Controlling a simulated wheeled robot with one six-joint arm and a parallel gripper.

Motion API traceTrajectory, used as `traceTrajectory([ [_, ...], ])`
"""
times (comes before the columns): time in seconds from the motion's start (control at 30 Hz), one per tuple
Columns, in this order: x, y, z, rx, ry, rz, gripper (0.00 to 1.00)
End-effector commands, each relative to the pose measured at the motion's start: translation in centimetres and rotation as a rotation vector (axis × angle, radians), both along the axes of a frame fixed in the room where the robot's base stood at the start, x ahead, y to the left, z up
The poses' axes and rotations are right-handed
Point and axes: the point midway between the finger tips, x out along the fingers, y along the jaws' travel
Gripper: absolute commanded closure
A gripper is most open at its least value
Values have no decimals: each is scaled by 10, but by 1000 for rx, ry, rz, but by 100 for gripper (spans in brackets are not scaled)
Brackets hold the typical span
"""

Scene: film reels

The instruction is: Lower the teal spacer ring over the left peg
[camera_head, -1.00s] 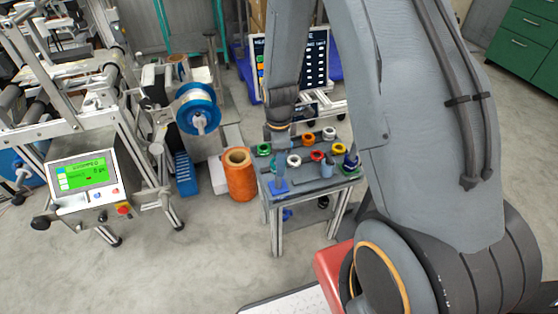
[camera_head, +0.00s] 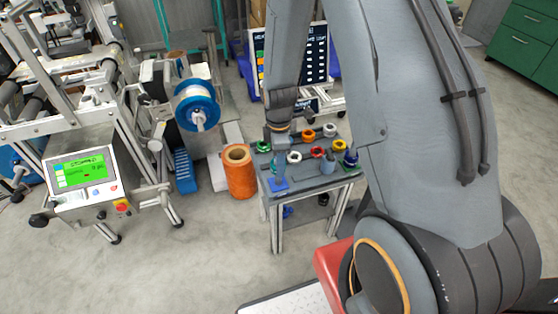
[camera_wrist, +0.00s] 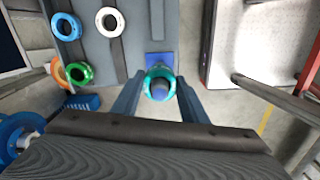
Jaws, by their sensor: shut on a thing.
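The teal spacer ring (camera_wrist: 159,72) is held between the two fingers of my gripper (camera_wrist: 159,97) in the wrist view. A grey-blue round shape, apparently the top of the left peg (camera_wrist: 159,91), shows through the ring's hole. The peg's blue square base (camera_wrist: 156,59) lies beyond the ring, and the same base also shows at the table's near left corner in the head view (camera_head: 279,186). I cannot tell how far down the peg the ring is.
The grey table (camera_head: 318,183) carries several other rings, including a white ring (camera_wrist: 110,22), a blue ring (camera_wrist: 67,27) and a green ring (camera_wrist: 79,73). An orange spool (camera_head: 239,173) stands left of the table. A machine with a green screen (camera_head: 82,172) is farther left.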

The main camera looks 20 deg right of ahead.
Motion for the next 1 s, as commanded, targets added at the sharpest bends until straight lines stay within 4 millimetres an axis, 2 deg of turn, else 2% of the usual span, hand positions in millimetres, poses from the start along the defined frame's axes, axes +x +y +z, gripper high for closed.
traceTrajectory([
  [0.57, 0, 0, -8, 0, 0, 0, 85],
  [0.6, 0, 0, -8, 0, 0, 0, 57],
  [0.7, 0, 0, -8, 0, 0, 0, 40],
  [1.0, 0, 0, -8, 0, 0, 0, 39],
])
